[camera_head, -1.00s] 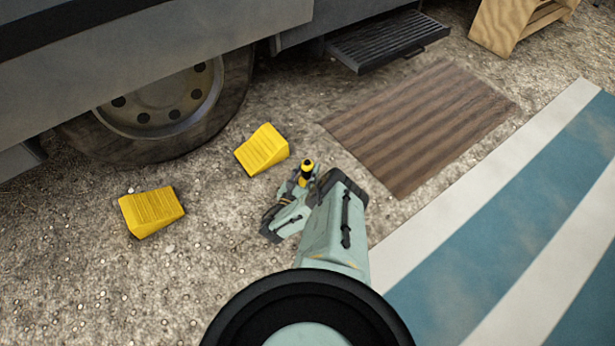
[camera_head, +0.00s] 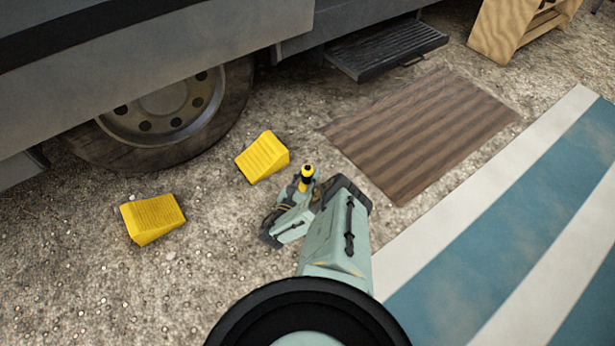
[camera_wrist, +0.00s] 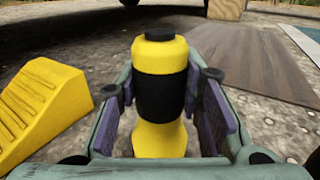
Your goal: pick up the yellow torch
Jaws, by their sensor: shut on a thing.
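The yellow torch (camera_wrist: 160,95) stands upright between the jaws of my gripper (camera_wrist: 168,105) in the wrist view. It has a black band around its middle and a black cap on top. My gripper is shut on it, with the purple pads at its two sides. In the head view the torch (camera_head: 306,177) shows as a small yellow and black shape at the end of my arm. My arm hides part of the gripper there, and I cannot tell whether the torch's base touches the ground.
One yellow wheel chock (camera_head: 263,158) is close behind the torch, and another chock (camera_head: 152,216) lies farther left. A brown striped mat (camera_head: 420,135) and a blue-white striped mat (camera_head: 500,235) lie to the right. The van wheel (camera_head: 165,115) and step (camera_head: 385,48) are behind.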

